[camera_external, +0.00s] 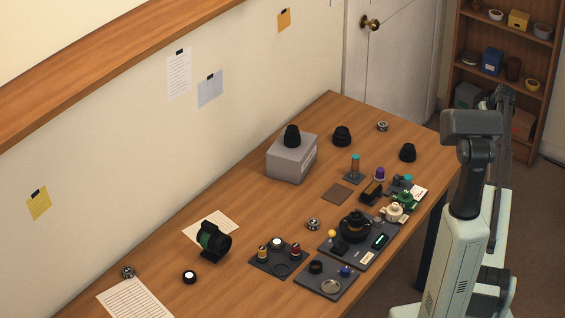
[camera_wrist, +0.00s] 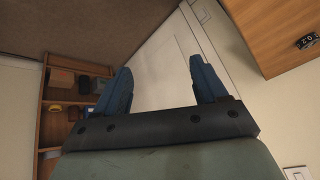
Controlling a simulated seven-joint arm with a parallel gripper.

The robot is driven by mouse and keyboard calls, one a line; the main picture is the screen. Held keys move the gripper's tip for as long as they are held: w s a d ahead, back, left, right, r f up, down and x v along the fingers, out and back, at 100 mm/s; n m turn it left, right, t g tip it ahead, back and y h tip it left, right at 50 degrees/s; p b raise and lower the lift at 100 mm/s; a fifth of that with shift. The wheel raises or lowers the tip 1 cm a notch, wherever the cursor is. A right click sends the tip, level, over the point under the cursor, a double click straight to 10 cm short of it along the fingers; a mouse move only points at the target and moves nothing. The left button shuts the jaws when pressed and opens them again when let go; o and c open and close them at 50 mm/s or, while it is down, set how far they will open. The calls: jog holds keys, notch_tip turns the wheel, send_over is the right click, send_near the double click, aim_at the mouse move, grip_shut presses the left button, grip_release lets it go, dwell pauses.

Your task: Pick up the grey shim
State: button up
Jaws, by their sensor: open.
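I cannot make out the grey shim for certain in either view. A silvery ring-shaped part (camera_external: 331,286) lies on the front dark tray (camera_external: 322,296), but I cannot tell whether it is the shim. My gripper (camera_wrist: 162,80) shows in the wrist view with two blue fingers spread wide and nothing between them. It faces the door and shelf, away from the table's parts. In the external view my arm stands at the right, beyond the table's edge, and the fingers cannot be made out.
The wooden table (camera_external: 285,215) holds a grey box (camera_external: 291,160) with a black part on top, a green-banded lens barrel (camera_external: 212,241), a left dark tray (camera_external: 262,262) and a larger dark tray (camera_external: 366,255) crowded with parts. A shelf (camera_external: 507,65) stands behind.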

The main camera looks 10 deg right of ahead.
jog(key=w+a+r+n+g, duration=0.2)
jog(key=w+a+r+n, duration=0.15)
jog(key=a+n, duration=0.45)
jog(key=w+a+r+n+g, duration=0.15)
jog(key=w+a+n, duration=0.25)
jog(key=a, duration=0.8)
notch_tip(320, 180, up, 5)
jog(key=n+g+h, duration=0.2)
jog(key=n+h, duration=0.1)
jog(key=n, duration=0.7)
send_over(383, 124)
notch_tip(383, 124, down, 8)
jog(key=shift+a+r, duration=0.1)
jog(key=shift+a, duration=0.05)
jog(key=shift+w+d+f, duration=0.1)
jog(key=shift+d+f, duration=0.05)
jog(key=shift+f, duration=1.25)
jog(key=shift+w+d+f, duration=0.1)
jog(key=shift+f, duration=1.3)
jog(key=c, duration=1.2)
jog(key=shift+o, duration=0.2)
jog(key=shift+r, duration=0.15)
